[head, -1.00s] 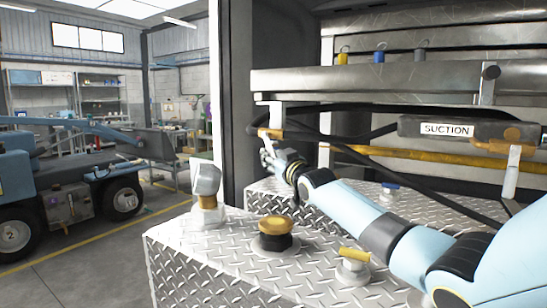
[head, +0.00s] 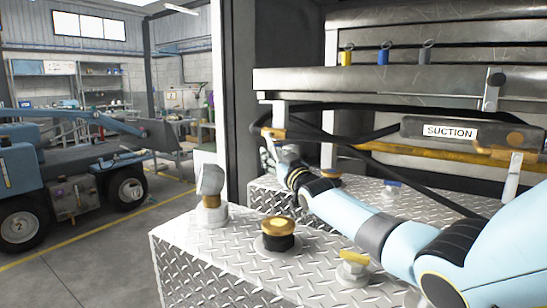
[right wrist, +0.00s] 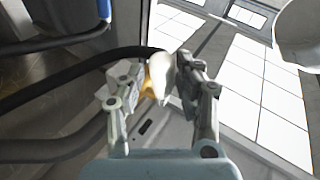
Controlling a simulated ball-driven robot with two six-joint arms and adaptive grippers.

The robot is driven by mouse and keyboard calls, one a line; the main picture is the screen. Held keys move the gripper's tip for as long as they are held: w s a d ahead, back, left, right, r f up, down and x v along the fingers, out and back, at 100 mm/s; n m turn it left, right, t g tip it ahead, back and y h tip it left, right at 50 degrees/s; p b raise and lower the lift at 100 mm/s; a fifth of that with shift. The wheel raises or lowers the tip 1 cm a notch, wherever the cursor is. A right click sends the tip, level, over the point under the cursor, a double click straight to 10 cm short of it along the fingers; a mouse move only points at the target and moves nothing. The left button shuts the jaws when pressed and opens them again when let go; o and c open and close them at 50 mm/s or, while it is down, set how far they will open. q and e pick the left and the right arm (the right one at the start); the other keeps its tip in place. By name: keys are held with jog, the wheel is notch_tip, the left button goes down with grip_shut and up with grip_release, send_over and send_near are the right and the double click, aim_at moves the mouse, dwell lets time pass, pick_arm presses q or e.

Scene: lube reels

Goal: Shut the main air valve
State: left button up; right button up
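No valve in view carries a readable "main air" label. A yellow handle (head: 273,133) sits on a white post under the left end of the grey metal beam in the head view. My right gripper (head: 269,153) is just below and in front of it. In the right wrist view a white and yellow piece (right wrist: 160,80) lies between the fingertips of my right gripper (right wrist: 164,72). The fingers lean inward close to it; whether they press on it I cannot tell. Another orange-yellow valve part (head: 515,138) is right of the SUCTION label (head: 450,132). My left gripper is out of view.
A tread-plate box (head: 215,275) stands in front, with a brass-topped black knob (head: 278,233), a yellow-handled fitting (head: 353,263) and a grey-capped fitting (head: 210,185). Black hoses (right wrist: 75,75) run close to my right gripper. A blue vehicle (head: 60,180) stands at left; open floor lies between.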

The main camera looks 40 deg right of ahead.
jog(key=shift+o, duration=0.4)
jog(key=shift+a+f, duration=0.1)
jog(key=v, duration=1.2)
